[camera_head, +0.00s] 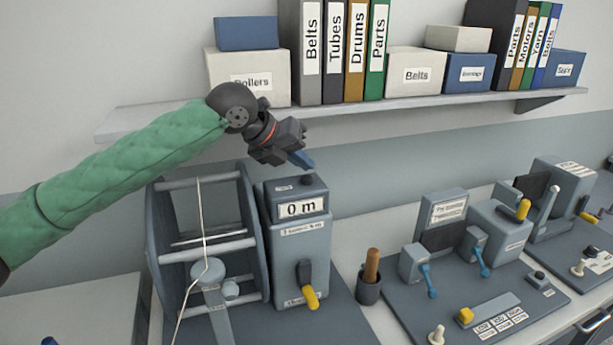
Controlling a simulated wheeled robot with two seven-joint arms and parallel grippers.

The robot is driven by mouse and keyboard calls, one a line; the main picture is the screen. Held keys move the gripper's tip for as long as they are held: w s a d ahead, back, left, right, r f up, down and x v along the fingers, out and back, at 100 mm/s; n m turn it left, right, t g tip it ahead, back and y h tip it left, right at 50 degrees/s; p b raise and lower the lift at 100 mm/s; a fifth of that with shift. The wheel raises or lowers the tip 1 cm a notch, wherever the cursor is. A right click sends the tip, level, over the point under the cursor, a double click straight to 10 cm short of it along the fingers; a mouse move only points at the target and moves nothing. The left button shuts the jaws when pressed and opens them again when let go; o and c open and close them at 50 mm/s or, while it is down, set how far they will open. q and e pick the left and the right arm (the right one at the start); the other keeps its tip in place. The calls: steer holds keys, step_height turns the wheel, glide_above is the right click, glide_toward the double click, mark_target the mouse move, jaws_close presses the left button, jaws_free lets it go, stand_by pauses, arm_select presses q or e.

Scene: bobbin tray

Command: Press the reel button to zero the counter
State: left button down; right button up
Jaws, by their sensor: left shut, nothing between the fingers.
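The counter box (300,245) stands in the middle of the bench, grey, with a display (301,207) reading "0 m" and a yellow-tipped lever (309,298) on its front. A small dark button (306,180) sits on its top face. The reel (247,245) with white thread stands just left of the box. My left gripper (306,162) comes in from the left and is shut and empty. Its blue-grey fingertips are just above the button; I cannot tell whether they touch it. My right gripper is not in view.
A shelf (420,103) with binders and boxes runs along the wall close behind and above my left gripper. A dark cup (369,290) with a wooden handle stands right of the counter box. Machines with levers (480,255) fill the right side.

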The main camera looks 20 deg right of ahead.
mark_target(302, 179)
arm_select(q)
steer(key=shift+r, duration=0.15)
steer(key=shift+r+p, duration=1.7)
steer(key=shift+r, duration=0.7)
